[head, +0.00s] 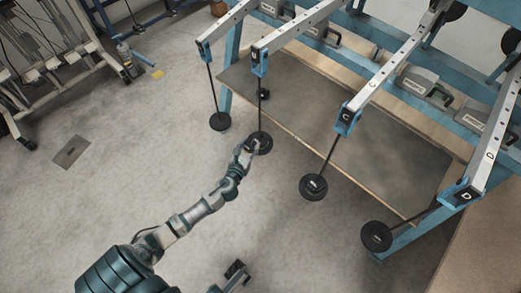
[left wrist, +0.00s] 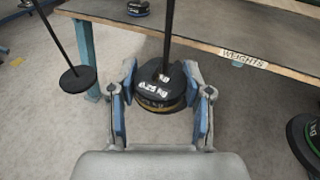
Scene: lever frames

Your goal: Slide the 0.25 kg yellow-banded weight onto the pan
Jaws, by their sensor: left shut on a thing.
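The black weight (left wrist: 158,90), marked 0.25 kg with a yellow band low on its side, sits between the blue-padded fingers of my left gripper (left wrist: 163,104). My left gripper (head: 249,150) is shut on it, at the foot of lever B's hanging rod (head: 260,108). In the left wrist view the rod (left wrist: 169,35) meets the weight's top. In the head view a dark disc (head: 263,145) shows at the rod's foot beside the gripper. The pan under the weight is hidden, so I cannot tell whether they touch. A dark part at the bottom (head: 237,270) may be my right gripper.
Levers A, C and D hang beside it, with pans at left (head: 220,121) and right (head: 313,187), (head: 376,236). A bench shelf (head: 380,160) labelled WEIGHTS stands behind the rods; another weight (left wrist: 138,8) lies on it.

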